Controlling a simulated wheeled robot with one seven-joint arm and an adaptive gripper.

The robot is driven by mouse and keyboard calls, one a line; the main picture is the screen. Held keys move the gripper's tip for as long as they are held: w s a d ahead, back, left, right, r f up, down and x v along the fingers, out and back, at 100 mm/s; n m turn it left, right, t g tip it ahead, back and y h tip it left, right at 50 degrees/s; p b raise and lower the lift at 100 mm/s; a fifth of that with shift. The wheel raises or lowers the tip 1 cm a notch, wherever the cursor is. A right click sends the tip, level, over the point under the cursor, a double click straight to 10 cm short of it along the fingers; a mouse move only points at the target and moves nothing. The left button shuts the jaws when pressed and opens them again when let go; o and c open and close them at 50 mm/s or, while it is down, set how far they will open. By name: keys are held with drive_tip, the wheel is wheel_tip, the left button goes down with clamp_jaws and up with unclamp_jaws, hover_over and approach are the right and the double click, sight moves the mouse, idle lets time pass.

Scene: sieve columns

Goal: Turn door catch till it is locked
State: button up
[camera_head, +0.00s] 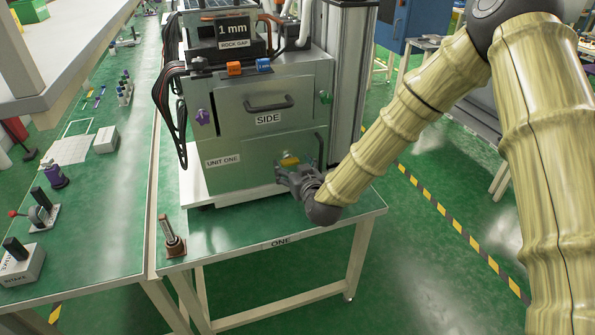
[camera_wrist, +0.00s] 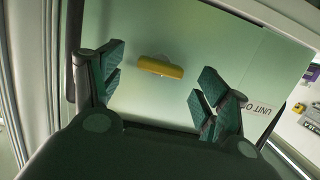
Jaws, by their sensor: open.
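The yellow catch (camera_head: 290,160) is on the lower front door of the metal cabinet labelled UNIT ONE. In the wrist view the yellow catch (camera_wrist: 160,67) is a short bar lying nearly crosswise, slightly tilted, on the pale door panel (camera_wrist: 165,105). My gripper (camera_head: 285,175) is at the lower right of the cabinet front, pointing at the door. In the wrist view my gripper (camera_wrist: 160,88) is open, with one finger on each side of the catch. The fingers look apart from it. The distance to the door is hard to tell.
A dark vertical handle (camera_head: 319,148) stands right of the catch. A small copper-coloured post (camera_head: 172,237) stands at the table's front left corner.

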sight(290, 162)
drive_tip(key=shift+x, duration=1.2)
drive_tip(key=c, duration=1.2)
drive_tip(key=o, duration=1.2)
